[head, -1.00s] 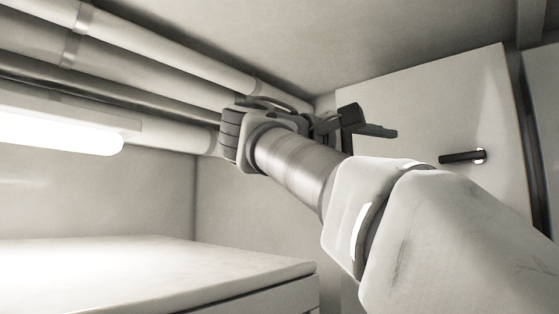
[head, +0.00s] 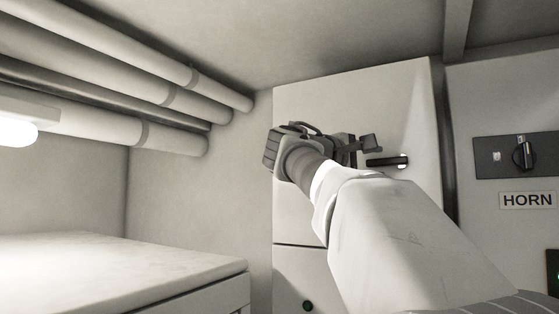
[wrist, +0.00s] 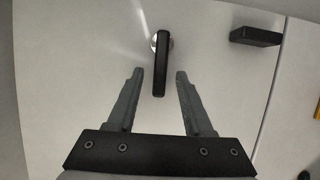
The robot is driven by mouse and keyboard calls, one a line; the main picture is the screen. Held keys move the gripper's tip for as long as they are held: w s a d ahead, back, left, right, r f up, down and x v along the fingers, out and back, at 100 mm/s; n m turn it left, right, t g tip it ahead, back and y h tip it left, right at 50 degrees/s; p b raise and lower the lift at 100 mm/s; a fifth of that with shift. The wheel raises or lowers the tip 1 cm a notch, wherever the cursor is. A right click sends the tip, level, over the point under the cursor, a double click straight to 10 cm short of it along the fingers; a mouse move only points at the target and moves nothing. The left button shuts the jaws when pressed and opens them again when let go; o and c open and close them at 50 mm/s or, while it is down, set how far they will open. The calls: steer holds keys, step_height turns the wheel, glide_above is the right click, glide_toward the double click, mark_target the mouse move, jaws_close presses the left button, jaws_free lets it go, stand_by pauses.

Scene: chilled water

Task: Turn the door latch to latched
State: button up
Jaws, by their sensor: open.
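The door latch (head: 384,162) is a short black bar on a bright round pivot, on a pale cabinet door (head: 350,95). In the head view it lies about level, pivot at its right end. In the wrist view the latch (wrist: 160,75) points down from its pivot, its free end between the two fingers. My gripper (head: 362,148) is at the latch's left end in the head view, partly hidden by my wrist. In the wrist view my gripper (wrist: 159,74) is open, with a gap on each side of the bar. I cannot tell how deep the fingers reach around it.
A black block (wrist: 255,36) sits on the door near a seam. A HORN label (head: 527,200) and a dark switch panel (head: 510,157) are at the right. Pipes (head: 130,80) run along the upper left. A pale counter (head: 110,265) is at lower left.

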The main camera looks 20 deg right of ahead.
steer(key=shift+d, duration=0.25)
jaws_close()
steer(key=shift+w, duration=0.1)
stand_by(1.2)
